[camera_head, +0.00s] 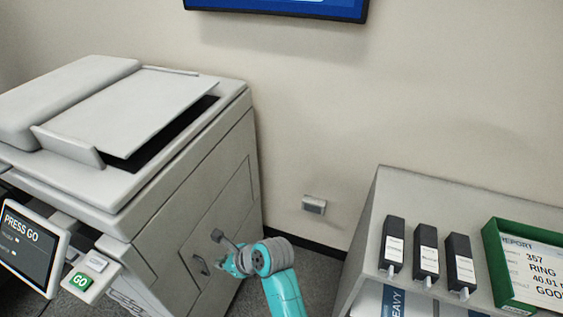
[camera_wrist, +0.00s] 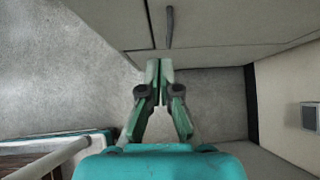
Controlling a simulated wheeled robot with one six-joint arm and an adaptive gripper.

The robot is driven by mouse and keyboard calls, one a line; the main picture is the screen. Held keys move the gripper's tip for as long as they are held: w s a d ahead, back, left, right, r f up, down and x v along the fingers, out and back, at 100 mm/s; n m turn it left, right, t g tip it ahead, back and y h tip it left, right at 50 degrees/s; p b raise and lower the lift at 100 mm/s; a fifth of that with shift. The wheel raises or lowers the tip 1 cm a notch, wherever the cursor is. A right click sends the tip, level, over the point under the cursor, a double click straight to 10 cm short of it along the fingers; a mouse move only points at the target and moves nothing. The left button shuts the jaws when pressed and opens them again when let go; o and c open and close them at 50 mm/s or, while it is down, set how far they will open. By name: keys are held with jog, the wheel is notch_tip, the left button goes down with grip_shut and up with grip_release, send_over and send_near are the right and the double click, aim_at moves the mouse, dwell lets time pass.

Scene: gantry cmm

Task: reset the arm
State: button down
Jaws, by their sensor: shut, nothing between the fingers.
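My teal arm (camera_head: 283,290) reaches up from the bottom middle of the head view, in front of the printer's side. In that view the wrist mostly hides my gripper. In the wrist view my gripper (camera_wrist: 159,72) shows with its green fingers together and nothing between them. Its tips are close to the light grey side of the printer in the picture, below a dark handle (camera_wrist: 169,26). I cannot tell whether they touch it.
A large printer (camera_head: 190,210) stands at left, with a screen (camera_head: 30,243) and a green GO button (camera_head: 80,281). At right a shelf unit (camera_head: 400,190) holds three black boxes (camera_head: 427,250) and a green tray (camera_head: 493,262). Carpet (camera_wrist: 75,60) lies between. A wall socket (camera_head: 314,205) is behind.

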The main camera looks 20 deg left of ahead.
jog(key=s+d+f+n+t+h, duration=0.1)
jog(key=s+d+f+n+t, duration=0.2)
jog(key=d, duration=0.7)
jog(key=s+d+f+n+t+h, duration=0.15)
jog(key=s+d+f, duration=0.25)
jog(key=d, duration=0.6)
jog(key=s+d+f+n+t+h, duration=0.1)
jog(key=s+d+f+n+t, duration=0.2)
jog(key=d, duration=0.7)
jog(key=s+d+r+n+t+h, duration=0.35)
jog(key=s+d+r+n, duration=0.2)
jog(key=s+d, duration=0.65)
jog(key=s+d+r+n+t+h, duration=0.1)
jog(key=s+d+r+n, duration=0.1)
jog(key=r, duration=0.4)
jog(key=s+d+r+n+t+h, duration=0.1)
jog(key=s+d+r+n, duration=0.1)
jog(key=s+r+n, duration=0.2)
jog(key=s+r, duration=0.3)
jog(key=shift+s+r+t, duration=0.25)
jog(key=shift+r+t, duration=0.05)
jog(key=shift+t, duration=0.1)
